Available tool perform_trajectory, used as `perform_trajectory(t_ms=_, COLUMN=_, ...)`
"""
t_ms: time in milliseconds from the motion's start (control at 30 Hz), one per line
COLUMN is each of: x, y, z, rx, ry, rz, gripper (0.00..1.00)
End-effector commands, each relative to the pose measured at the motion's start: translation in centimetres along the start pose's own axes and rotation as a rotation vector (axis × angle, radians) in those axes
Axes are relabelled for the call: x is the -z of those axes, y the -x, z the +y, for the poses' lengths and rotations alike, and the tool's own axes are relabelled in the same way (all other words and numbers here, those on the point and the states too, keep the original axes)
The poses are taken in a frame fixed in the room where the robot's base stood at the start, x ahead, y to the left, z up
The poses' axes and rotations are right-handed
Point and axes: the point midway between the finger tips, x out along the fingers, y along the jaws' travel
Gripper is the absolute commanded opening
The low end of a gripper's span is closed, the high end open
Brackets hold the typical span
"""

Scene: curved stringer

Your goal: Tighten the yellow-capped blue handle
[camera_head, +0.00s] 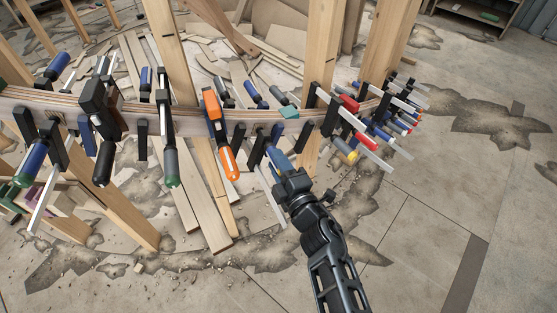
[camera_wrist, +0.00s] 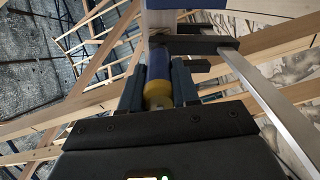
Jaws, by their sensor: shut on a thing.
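The yellow-capped blue handle (camera_wrist: 158,66) is between the two fingers of my gripper (camera_wrist: 158,82) in the wrist view. Its yellow cap (camera_wrist: 158,93) faces the wrist camera. The fingers are shut on the handle from both sides. In the head view my gripper (camera_head: 286,173) reaches up from below to this blue handle (camera_head: 277,157), under the curved stringer (camera_head: 185,122). The cap is hidden there by the gripper. The clamp's metal bar (camera_wrist: 268,100) runs beside the handle at the right in the wrist view.
Other clamps line the stringer. An orange clamp (camera_head: 211,105) hangs to the left, and another blue handle with a yellow end (camera_head: 344,148) is to the right. Wooden posts (camera_head: 168,50) stand by the stringer. The floor at lower right is open.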

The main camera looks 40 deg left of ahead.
Motion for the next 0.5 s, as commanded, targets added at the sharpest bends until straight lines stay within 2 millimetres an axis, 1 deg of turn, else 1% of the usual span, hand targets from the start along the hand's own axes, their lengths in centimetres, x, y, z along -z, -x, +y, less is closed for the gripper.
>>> perform_trajectory(t_ms=500, x=-0.12, y=0.09, z=0.09, rx=0.003, ry=-0.492, rz=-0.004, gripper=0.0)
